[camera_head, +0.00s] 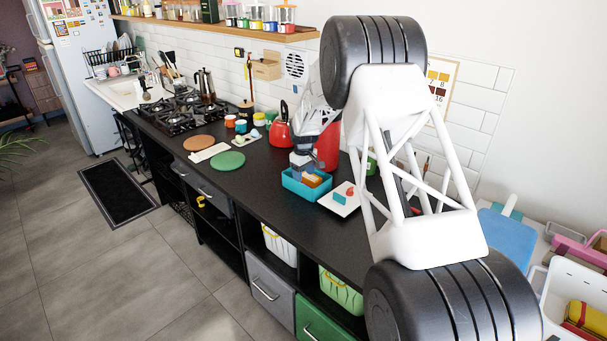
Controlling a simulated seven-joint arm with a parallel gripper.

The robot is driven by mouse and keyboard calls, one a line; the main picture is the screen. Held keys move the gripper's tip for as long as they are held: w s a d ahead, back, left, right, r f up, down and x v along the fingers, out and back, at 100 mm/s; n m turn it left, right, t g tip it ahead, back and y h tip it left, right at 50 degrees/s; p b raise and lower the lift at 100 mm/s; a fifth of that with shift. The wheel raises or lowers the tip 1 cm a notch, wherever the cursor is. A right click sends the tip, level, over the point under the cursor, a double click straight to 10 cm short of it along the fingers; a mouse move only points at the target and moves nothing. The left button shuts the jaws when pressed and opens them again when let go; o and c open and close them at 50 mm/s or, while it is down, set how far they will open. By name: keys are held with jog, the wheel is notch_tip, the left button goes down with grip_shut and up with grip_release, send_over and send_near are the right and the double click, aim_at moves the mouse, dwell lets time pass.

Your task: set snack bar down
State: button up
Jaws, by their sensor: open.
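My gripper (302,168) is small in the picture. It points down over a teal open box (294,188) on the black counter, and it is open. An orange-brown block (313,181), which looks like the snack bar, lies in the box just below and to the right of the gripper. Whether the fingers touch it I cannot tell. The gripper hides part of the box's inside, and the fingertips are hard to make out.
A white tray (336,205) with red and teal items stands right of the box. A red kettle (278,134) stands behind. A green round mat (228,161) and brown round mat (198,142) lie left. The counter's front (270,205) is clear.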

notch_tip(320, 180, up, 13)
dwell(0.7)
dwell(0.6)
jog(key=shift+r, duration=0.1)
jog(key=s+d+r+m, duration=0.1)
jog(key=s+d+r, duration=0.2)
jog(key=s+r, duration=0.5)
jog(key=s+d+r+m+t, duration=0.15)
jog(key=s+d+r, duration=0.25)
jog(key=s, duration=0.8)
jog(key=s+d+r+m, duration=0.25)
jog(key=s+r, duration=0.35)
jog(key=s, duration=0.5)
jog(key=s+d+f+m, duration=0.2)
jog(key=s+d, duration=0.1)
jog(key=s, duration=1.4)
jog(key=s+d+f+m+t, duration=0.1)
jog(key=s+d+f+m, duration=0.1)
jog(key=s, duration=1.6)
jog(key=shift+s+d+f, duration=0.25)
jog(key=shift+d+f, duration=0.1)
jog(key=shift+d, duration=0.3)
